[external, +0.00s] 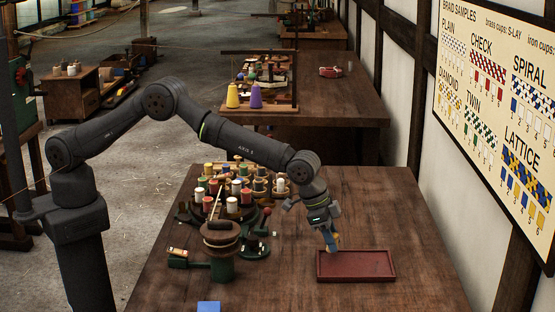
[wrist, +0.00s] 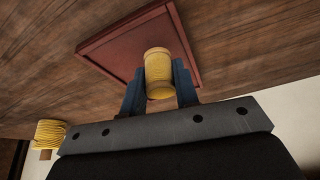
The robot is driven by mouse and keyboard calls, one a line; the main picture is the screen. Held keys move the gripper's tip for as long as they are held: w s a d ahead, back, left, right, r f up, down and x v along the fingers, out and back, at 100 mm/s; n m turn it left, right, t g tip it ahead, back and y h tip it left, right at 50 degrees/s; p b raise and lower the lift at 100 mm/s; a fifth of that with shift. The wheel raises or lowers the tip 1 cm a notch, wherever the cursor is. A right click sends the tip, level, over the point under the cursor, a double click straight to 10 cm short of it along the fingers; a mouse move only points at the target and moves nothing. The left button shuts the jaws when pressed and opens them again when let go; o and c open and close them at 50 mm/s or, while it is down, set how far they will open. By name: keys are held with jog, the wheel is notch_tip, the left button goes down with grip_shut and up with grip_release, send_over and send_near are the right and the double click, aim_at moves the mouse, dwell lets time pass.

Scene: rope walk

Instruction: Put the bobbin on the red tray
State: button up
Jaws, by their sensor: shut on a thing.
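The yellow bobbin (wrist: 158,74) is between the two blue fingers of my gripper (wrist: 160,88) in the wrist view, and the gripper is shut on it. In the external view my gripper (external: 330,240) points down at the left part of the red tray's far edge. There the bobbin is small and mostly hidden by the fingers. The red tray (external: 355,278) lies flat on the table, with a low rim and nothing seen in it. It also shows behind the bobbin in the wrist view (wrist: 115,48). The bobbin appears above the table; its exact height is unclear.
A braiding stand with several coloured bobbins (external: 232,197) and a green-based wooden device (external: 222,262) stand left of the tray. A blue square (external: 208,307) lies at the front edge. The table (external: 375,210) is clear behind the tray. A sample board (external: 505,100) hangs on the right wall.

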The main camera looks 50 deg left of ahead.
jog(key=shift+f, duration=1.1)
jog(key=shift+f, duration=0.15)
jog(key=o, duration=1)
jog(key=shift+c, duration=0.2)
jog(key=v, duration=1.2)
